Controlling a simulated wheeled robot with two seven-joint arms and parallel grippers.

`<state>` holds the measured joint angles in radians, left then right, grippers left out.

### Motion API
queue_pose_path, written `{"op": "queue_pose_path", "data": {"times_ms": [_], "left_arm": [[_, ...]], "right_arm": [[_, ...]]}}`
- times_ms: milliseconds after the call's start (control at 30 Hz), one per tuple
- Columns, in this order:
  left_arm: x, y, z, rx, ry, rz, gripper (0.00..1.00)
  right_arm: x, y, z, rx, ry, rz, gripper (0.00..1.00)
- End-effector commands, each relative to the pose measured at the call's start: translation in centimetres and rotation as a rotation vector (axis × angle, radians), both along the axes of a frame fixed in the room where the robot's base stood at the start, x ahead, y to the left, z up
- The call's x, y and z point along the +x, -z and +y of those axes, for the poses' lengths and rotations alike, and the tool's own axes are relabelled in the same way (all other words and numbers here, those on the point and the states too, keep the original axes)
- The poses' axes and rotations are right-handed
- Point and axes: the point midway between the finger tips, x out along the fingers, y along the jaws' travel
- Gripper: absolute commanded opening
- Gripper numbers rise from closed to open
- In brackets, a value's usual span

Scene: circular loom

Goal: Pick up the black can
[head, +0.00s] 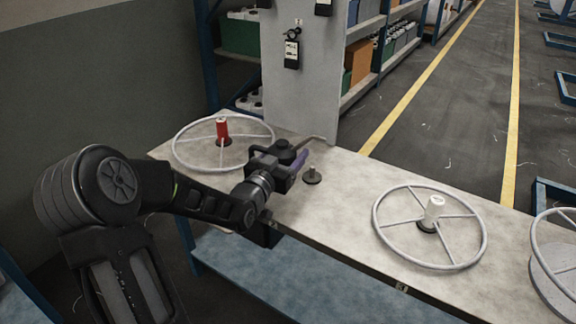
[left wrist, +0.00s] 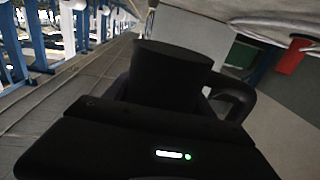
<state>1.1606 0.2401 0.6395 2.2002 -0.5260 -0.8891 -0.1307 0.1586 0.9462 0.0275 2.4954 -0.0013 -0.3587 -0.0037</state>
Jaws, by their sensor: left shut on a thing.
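My left gripper (head: 294,160) reaches in from the left and hangs over the table near the metal panel. It is shut on a black can, seen as a dark round shape (head: 284,146) at the gripper in the head view. My right gripper is in neither view.
The table (head: 345,210) carries a wheel with a red spool (head: 222,128) at left and a wheel with a white spool (head: 434,209) at right. A short metal peg on a dark base (head: 312,177) stands close to the gripper. The upright grey panel (head: 305,85) rises behind.

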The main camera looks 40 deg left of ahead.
Motion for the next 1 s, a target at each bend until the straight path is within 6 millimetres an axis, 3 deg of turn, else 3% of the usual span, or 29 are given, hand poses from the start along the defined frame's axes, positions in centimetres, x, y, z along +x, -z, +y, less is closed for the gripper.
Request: {"op": "queue_pose_path", "data": {"times_ms": [133,733,767,1000], "left_arm": [[0.03,-1.69,-0.03,0.002,0.0,-0.003,0.08],[0.03,-1.8,-0.02,-0.001,0.0,-0.002,0.08],[0.03,-1.8,-0.02,-0.001,0.0,-0.002,0.62],[0.03,-1.79,-0.02,-0.001,0.0,-0.002,0.42]], "right_arm": [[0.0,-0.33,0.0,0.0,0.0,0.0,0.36],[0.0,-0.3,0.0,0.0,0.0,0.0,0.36],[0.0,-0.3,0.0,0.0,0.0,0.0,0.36],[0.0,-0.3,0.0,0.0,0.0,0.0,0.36]]}}
